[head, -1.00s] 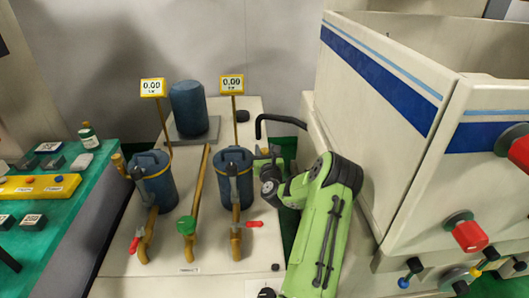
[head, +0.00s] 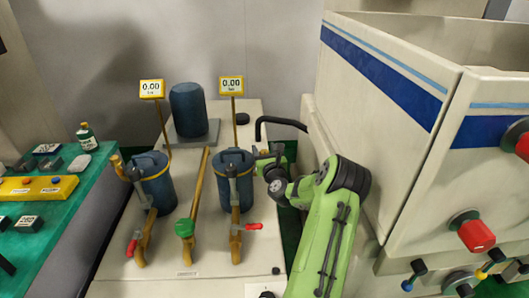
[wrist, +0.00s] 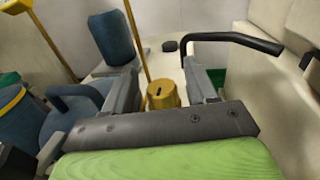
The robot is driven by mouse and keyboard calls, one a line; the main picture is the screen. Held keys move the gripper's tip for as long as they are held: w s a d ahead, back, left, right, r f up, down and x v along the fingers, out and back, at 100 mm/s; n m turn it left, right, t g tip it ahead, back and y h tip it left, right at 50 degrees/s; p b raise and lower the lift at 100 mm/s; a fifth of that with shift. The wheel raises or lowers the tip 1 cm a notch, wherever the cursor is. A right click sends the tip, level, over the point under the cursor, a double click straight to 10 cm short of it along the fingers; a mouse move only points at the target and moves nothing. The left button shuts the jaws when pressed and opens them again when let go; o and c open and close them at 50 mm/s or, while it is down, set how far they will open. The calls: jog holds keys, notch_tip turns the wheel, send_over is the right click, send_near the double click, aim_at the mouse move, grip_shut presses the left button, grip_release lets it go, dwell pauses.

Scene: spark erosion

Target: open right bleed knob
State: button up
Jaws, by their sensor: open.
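The right bleed knob is a yellow slotted knob (wrist: 163,95), seen in the wrist view beside the right blue filter canister (head: 236,180). In the head view it is mostly hidden by my gripper. My gripper (wrist: 160,74) is open, its two grey fingers standing left and right of the knob in the wrist view. I cannot tell whether either finger touches it. In the head view my gripper (head: 272,158) is just right of the right canister's top.
A left canister (head: 155,185) stands nearby. A yellow post carries a 0.00 display (head: 231,86). A black bent handle (wrist: 235,38) lies behind my right finger. A large white machine (head: 385,110) bounds the right side. Red-handled valves (head: 253,227) stand in front.

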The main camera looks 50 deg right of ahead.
aim_at(264, 151)
notch_tip(264, 151, up, 9)
jog(key=p, duration=0.4)
jog(key=shift+r, duration=0.15)
jog(key=shift+a, duration=0.1)
